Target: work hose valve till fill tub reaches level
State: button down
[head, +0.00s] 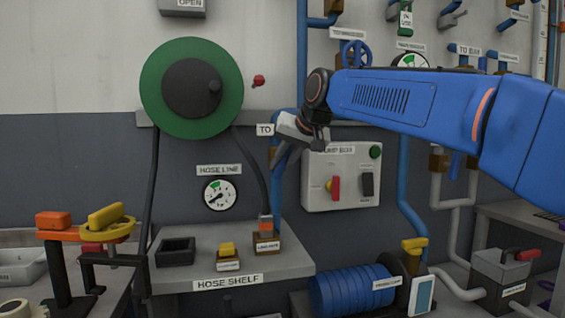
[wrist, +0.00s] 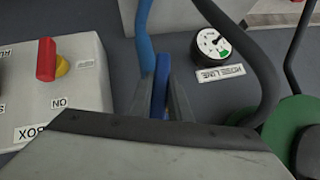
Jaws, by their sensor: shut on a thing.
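My gripper (head: 279,160) is at the blue pipe (head: 277,196), just right of the green hose reel (head: 155,85). In the wrist view its two fingers (wrist: 161,78) are shut on a narrow blue handle (wrist: 161,72), which looks like the hose valve's lever. The valve body is mostly hidden behind my gripper; a brown bit shows beside it. The round hose line gauge (head: 219,194) hangs left of the pipe and also shows in the wrist view (wrist: 213,43). Its needle is too small to read surely. I cannot make out the fill tub in either view.
A grey control box (head: 315,190) with a red switch (head: 336,188) is close right of my gripper. A dark hose (head: 254,165) hangs to its left. Below is the hose shelf (head: 190,277) with small blocks and a black tray (head: 176,251).

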jog(key=shift+n+h, duration=0.3)
jog(key=shift+h, duration=0.3)
jog(key=shift+f, duration=0.1)
jog(key=c, duration=1.6)
grip_release()
jog(key=shift+c, duration=0.2)
jog(key=shift+s, duration=0.15)
jog(key=v, duration=1.7)
jog(key=shift+s, duration=0.15)
